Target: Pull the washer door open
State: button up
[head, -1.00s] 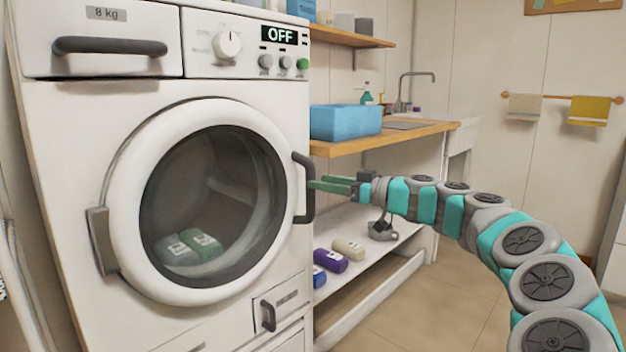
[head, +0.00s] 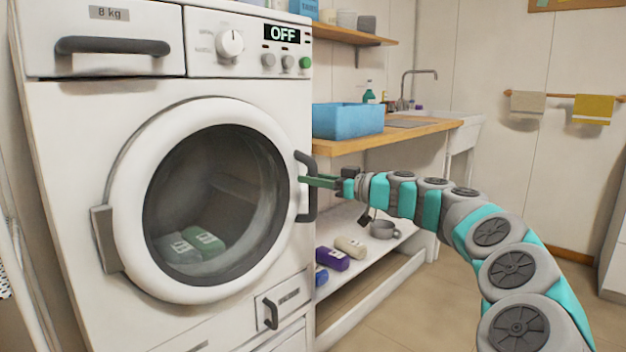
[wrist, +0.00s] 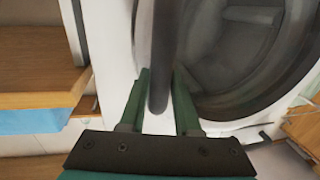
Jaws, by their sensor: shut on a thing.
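The white washer (head: 70,200) stands at the left of the head view. Its round door (head: 130,235) is closed, with a white ring and dark glass. The dark vertical door handle (head: 308,205) is on the door's right side. My gripper (head: 308,181) comes in from the right and its green fingers are shut on the handle. In the wrist view the handle (wrist: 162,60) runs down between the two fingers (wrist: 159,98). A grey hinge block (head: 104,238) is on the door's left side. Green and grey packages (head: 203,240) show behind the glass.
A blue bin (head: 347,120) stands on the wooden counter (head: 420,131) above. The floor is clear at the front right.

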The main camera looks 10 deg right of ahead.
grip_shut()
dwell(0.8)
